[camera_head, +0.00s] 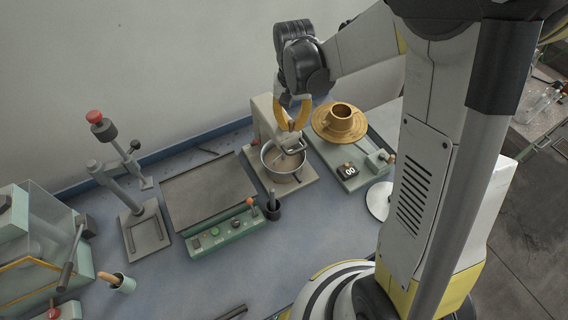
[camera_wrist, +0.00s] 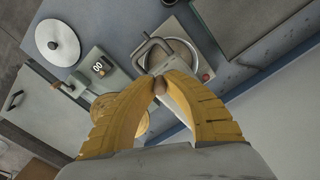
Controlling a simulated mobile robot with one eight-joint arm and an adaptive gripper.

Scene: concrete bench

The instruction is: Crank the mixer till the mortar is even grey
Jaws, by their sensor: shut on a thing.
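The mixer (camera_head: 266,120) is a pale stand on a base plate near the wall, with a metal bowl (camera_head: 284,170) under its head. The bowl also shows in the wrist view (camera_wrist: 176,52), with a bent metal bar across its rim. The mortar inside looks dull grey-brown; its evenness is too small to judge. My gripper (camera_head: 291,127) is above the bowl at the mixer head, pointing down. In the wrist view its yellow fingers (camera_wrist: 158,86) are closed on a small brownish knob, which looks like the crank's handle. The fingers hide most of the crank.
Right of the mixer, a brown flanged cup (camera_head: 341,122) sits on a green scale (camera_head: 352,176). Left are a flat plate unit with a control panel (camera_head: 222,236), a lever press (camera_head: 146,228) and a green machine (camera_head: 40,245). The wall runs close behind.

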